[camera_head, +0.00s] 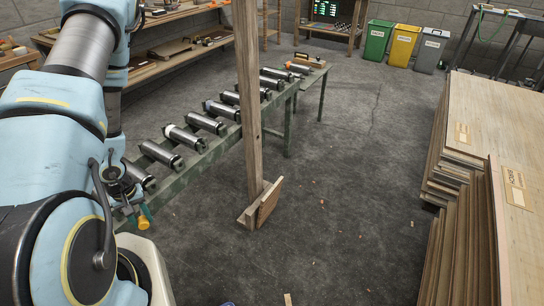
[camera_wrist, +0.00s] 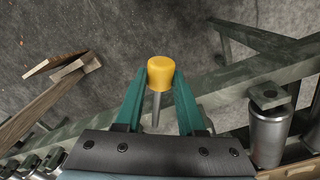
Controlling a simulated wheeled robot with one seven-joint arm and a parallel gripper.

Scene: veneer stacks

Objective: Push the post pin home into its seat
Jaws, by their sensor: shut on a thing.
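The post pin has a yellow cap (camera_wrist: 160,73) and a thin grey metal shank. In the wrist view it sits between the two teal fingers of my gripper (camera_wrist: 160,90), which is shut on it. In the head view the yellow cap of the pin (camera_head: 145,221) shows below my gripper (camera_head: 133,209), at the near end of the roller stand. I cannot make out the seat or tell whether the pin's tip touches anything.
The green roller stand (camera_head: 208,159) carries several metal rollers and runs away to the back. A wooden post (camera_head: 249,100) stands right of it on a foot. Veneer stacks (camera_head: 480,110) fill the right side. The floor (camera_head: 340,180) between is mostly clear.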

